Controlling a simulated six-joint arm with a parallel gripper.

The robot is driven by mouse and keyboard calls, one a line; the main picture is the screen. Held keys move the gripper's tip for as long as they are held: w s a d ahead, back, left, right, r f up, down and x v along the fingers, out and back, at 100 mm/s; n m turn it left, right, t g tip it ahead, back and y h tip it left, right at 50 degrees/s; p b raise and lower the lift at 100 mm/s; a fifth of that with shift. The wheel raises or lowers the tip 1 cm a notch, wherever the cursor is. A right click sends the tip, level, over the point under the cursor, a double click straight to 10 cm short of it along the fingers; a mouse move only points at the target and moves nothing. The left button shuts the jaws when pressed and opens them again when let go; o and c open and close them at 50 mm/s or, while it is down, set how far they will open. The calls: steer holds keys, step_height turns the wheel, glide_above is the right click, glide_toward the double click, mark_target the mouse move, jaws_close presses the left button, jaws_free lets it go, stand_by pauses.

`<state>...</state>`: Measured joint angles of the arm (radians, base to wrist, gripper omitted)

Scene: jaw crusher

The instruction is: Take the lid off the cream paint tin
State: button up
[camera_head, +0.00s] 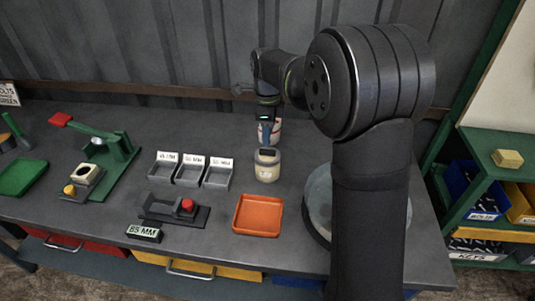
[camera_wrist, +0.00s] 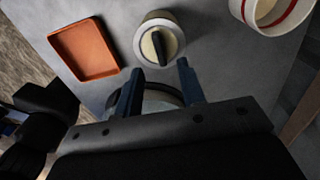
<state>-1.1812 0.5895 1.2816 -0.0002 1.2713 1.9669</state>
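The cream paint tin (camera_head: 266,172) stands upright on the grey bench, right of the middle of the head view. In the wrist view its round pale lid (camera_wrist: 146,50) is on, with a dark upright bar handle (camera_wrist: 160,46) across the middle. My gripper (camera_head: 266,141) points down above the tin in the head view. In the wrist view my gripper (camera_wrist: 160,68) shows two blue fingers spread apart, with nothing held between them. The fingertips appear close to the lid's near edge, apart from the handle. The gap in height is hard to tell.
A white tin with a red band (camera_head: 276,130) stands just behind the cream tin. An empty orange tray (camera_head: 258,216) lies in front. Three grey labelled bins (camera_head: 189,174) and a fixture with a red knob (camera_head: 174,209) stand left. Bench between bins and tin is clear.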

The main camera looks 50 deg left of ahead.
mark_target(270, 150)
steer(key=shift+w+d+f, duration=0.15)
steer(key=shift+d+f, duration=0.05)
steer(key=shift+f, duration=1.25)
steer(key=shift+w+d+f, duration=0.1)
steer(key=shift+d+f, duration=0.05)
steer(key=shift+f, duration=1.25)
jaws_close()
